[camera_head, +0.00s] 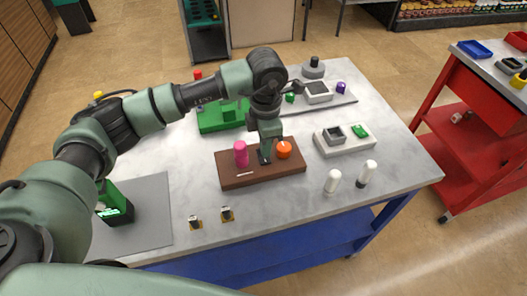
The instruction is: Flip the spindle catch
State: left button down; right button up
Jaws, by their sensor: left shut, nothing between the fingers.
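My left gripper (264,158) is shut and empty, pointing down over the brown block (232,182) in the middle of the table. Its fingertips are between a pink upright cylinder (241,154) and an orange round knob (284,149) on that block. I cannot tell whether they touch the block or a part on it. A small pale bar (245,175) lies near the block's front edge. I cannot tell for sure which part is the spindle catch; the gripper hides some of the block's top. My right gripper is out of view.
A green machine (212,122) stands behind my arm. A pale block (345,147) with a grey socket and green part is to the right, with two white-topped pegs (332,181) in front. Small dark-and-gold pieces (227,214) lie near the front edge; a grey mat (152,205) is at left.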

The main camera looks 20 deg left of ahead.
aim_at(265, 161)
pick_arm(q)
notch_tip(265, 161, up, 4)
jog(key=shift+r+p, duration=0.2)
jog(key=shift+p, duration=0.6)
jog(key=shift+s+f, duration=0.1)
